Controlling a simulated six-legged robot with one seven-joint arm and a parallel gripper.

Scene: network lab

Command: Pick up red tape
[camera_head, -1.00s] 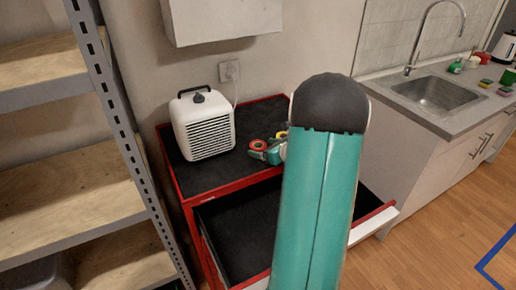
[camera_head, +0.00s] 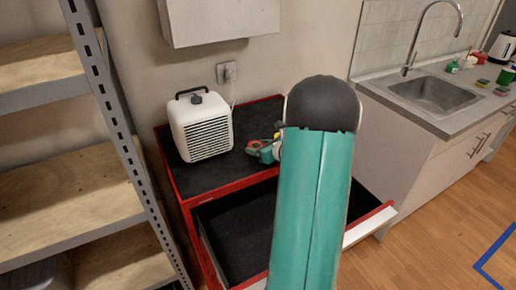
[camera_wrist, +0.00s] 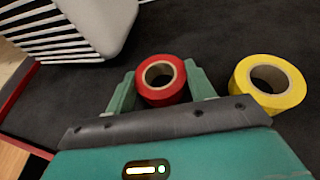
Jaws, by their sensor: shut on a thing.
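The red tape (camera_wrist: 161,93) is a roll with a tan core, seen in the wrist view between the two green fingers of my gripper (camera_wrist: 160,85). The fingers are shut on it from its left and right sides. In the head view my gripper (camera_head: 262,151) is over the top of the red cabinet, and my arm hides part of that area. I cannot tell whether the roll touches the cabinet top.
A yellow tape roll (camera_wrist: 267,85) lies just right of my gripper. A white heater (camera_head: 205,127) stands to the left on the dark cabinet top (camera_head: 215,177). An open drawer (camera_head: 240,225) juts out below. A shelf stands left; a sink (camera_head: 437,95) is at right.

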